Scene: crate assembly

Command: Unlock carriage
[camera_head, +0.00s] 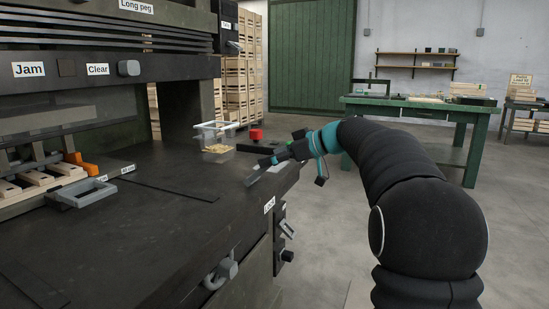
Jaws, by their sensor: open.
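My black and teal gripper (262,170) is open and looks empty. It is over the right end of the dark machine bench (190,195), low near the far right corner. A small white label (269,205), too small to read surely, is on the bench's front face. Below it a grey lever-like part (287,229) and a black knob (287,255) stick out of the front. A grey handle with a ring (221,273) hangs at the front edge nearer to me. I cannot tell which part is the carriage or its lock. My gripper touches none of these front parts.
A clear bin (217,150) with small wooden pieces and a red button (256,134) stand behind my gripper. A grey tray-like handle (82,194) and wooden slats (40,182) are at left. A green workbench (425,109) stands behind. The floor at right is clear.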

